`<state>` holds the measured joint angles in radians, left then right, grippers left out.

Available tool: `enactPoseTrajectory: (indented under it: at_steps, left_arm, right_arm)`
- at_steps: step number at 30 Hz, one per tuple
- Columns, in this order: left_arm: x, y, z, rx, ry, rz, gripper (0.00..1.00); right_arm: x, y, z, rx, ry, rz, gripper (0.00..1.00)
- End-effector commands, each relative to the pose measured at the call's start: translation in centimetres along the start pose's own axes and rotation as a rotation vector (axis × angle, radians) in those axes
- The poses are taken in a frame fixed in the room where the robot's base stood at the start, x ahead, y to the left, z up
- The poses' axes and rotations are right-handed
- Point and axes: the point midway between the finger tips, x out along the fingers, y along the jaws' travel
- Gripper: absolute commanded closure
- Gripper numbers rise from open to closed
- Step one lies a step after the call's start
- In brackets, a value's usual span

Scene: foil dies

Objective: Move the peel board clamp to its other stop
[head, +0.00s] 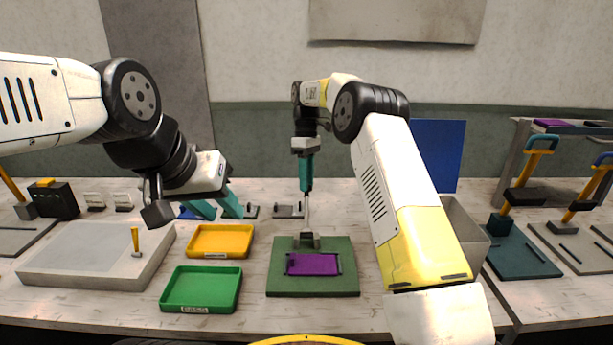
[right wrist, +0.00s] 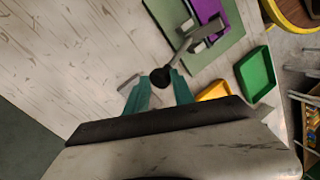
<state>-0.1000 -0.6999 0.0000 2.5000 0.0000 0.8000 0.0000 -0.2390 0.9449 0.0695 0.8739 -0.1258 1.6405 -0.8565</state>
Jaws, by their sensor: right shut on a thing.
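The peel board (head: 350,257) is a dark green plate with a purple sheet (head: 312,264) on it, at the middle front of the table. Its clamp (head: 308,238) is a grey metal piece at the board's back edge, with a thin lever standing nearly upright. My right gripper (head: 306,188) is shut on the top of the clamp lever from above. In the right wrist view the lever's black knob (right wrist: 160,77) sits at the teal fingertips, and the board (right wrist: 222,38) lies beyond. My left gripper (head: 217,210) is open and empty, behind the yellow tray.
A yellow tray (head: 219,254) and a green tray (head: 201,308) lie left of the board. A pale raised slab (head: 50,262) is further left. A grey bin (head: 462,205) and presses with blue handles (head: 540,142) stand at right. Small fixtures (head: 288,211) sit behind the board.

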Motion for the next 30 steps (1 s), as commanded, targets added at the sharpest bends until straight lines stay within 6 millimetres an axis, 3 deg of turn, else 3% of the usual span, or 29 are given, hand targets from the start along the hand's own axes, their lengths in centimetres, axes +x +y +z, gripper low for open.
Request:
enactPoseTrajectory:
  at_steps: [9, 24, 25, 28, 30]
  left_arm:
    - [0.0, 0.0, 0.0, 0.000, 0.000, 0.000, 0.64]
    - [0.0, 0.0, 0.0, 0.000, 0.000, 0.000, 0.64]
    - [0.0, 0.0, 0.0, 0.000, 0.000, 0.000, 0.64]
    - [0.0, 0.0, 0.0, 0.000, 0.000, 0.000, 0.64]
    - [0.0, 0.0, 0.0, 0.000, 0.000, 0.000, 0.64]
  right_arm:
    - [1.1, 1.5, -0.5, 0.004, 0.004, 0.008, 1.00]
    - [1.5, 2.0, -0.2, 0.011, -0.002, 0.009, 1.00]
    - [1.5, 2.0, -0.2, 0.011, -0.002, 0.009, 0.66]
    - [1.5, 2.0, -0.2, 0.010, -0.004, 0.006, 0.48]
    - [1.6, 1.9, -0.2, 0.009, -0.005, 0.005, 0.48]
